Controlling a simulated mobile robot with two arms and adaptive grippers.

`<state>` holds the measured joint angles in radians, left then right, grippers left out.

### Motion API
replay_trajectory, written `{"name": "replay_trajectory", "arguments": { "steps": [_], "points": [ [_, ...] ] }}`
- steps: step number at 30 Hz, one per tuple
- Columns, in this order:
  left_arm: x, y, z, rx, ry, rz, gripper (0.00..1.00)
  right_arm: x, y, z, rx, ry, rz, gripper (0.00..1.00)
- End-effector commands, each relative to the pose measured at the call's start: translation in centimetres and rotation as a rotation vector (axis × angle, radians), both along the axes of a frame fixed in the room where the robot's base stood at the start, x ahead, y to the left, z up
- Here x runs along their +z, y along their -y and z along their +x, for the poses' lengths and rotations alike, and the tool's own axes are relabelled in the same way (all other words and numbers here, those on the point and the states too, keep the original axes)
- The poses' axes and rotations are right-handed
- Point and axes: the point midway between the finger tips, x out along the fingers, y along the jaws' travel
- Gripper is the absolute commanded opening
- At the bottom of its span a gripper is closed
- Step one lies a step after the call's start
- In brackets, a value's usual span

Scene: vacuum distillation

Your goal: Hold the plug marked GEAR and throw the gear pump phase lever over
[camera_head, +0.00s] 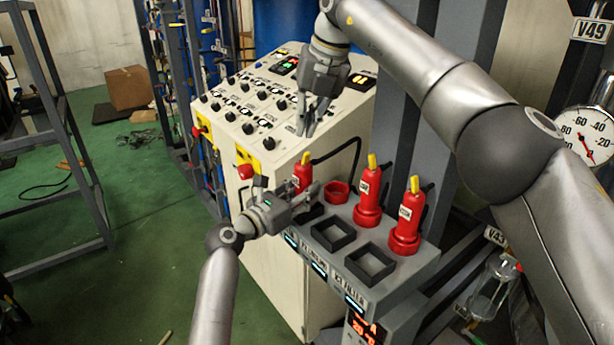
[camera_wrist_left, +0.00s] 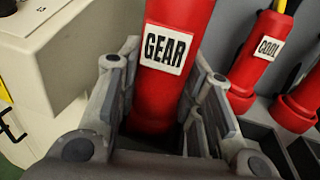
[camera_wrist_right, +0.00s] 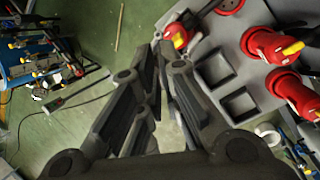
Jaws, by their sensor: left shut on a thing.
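The red plug marked GEAR (camera_wrist_left: 167,85) stands between the fingers of my left gripper (camera_wrist_left: 160,115), which is shut on its body. In the head view, this plug (camera_head: 301,174) is partly covered by my left gripper (camera_head: 306,196). Its yellow lever (camera_head: 305,158) sticks up on top. My right gripper (camera_head: 309,128) hangs above the plug, fingers pointing down, with a narrow gap between them and nothing held. In the right wrist view, the yellow lever (camera_wrist_right: 179,41) lies just beyond the fingertips, apart from them as far as I can tell.
Two more red plugs with yellow levers (camera_head: 369,195) (camera_head: 406,220) stand on the grey socket shelf (camera_head: 405,272). An empty red socket (camera_head: 336,192) and black square recesses (camera_head: 332,233) lie near them. A white control cabinet (camera_head: 338,135) with knobs stands behind. A black cable (camera_head: 350,150) arches behind the plug.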

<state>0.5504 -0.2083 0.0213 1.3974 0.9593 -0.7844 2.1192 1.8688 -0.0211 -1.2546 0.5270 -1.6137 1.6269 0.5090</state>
Motion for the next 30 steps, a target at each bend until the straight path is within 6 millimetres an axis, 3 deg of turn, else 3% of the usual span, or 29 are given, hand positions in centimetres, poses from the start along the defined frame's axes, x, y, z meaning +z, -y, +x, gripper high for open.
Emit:
{"name": "replay_trajectory", "arguments": {
  "steps": [1,7,12,16,23,30],
  "points": [
    [0.0,0.0,0.0,0.0,0.001,-0.001,0.0,-1.6,-1.2,0.2,0.028,0.001,0.034,0.0],
    [0.0,0.0,0.0,0.0,0.001,-0.001,0.0,-6.2,-6.8,0.6,0.128,0.05,0.232,0.0],
    [0.0,0.0,0.0,0.0,0.0,0.0,0.0,-8.3,-10.7,0.4,0.172,0.108,0.432,0.0],
    [0.0,0.0,0.0,0.0,0.0,0.0,0.0,-8.9,-12.8,0.0,0.177,0.156,0.591,0.0],
    [0.0,0.0,0.0,0.0,0.0,0.0,0.0,-8.4,-13.6,-0.2,0.124,0.259,0.869,0.0],
    [0.0,0.0,0.0,0.0,-0.001,0.0,0.0,-7.0,-10.4,0.0,-0.005,0.398,1.13,0.0]
  ]
}}
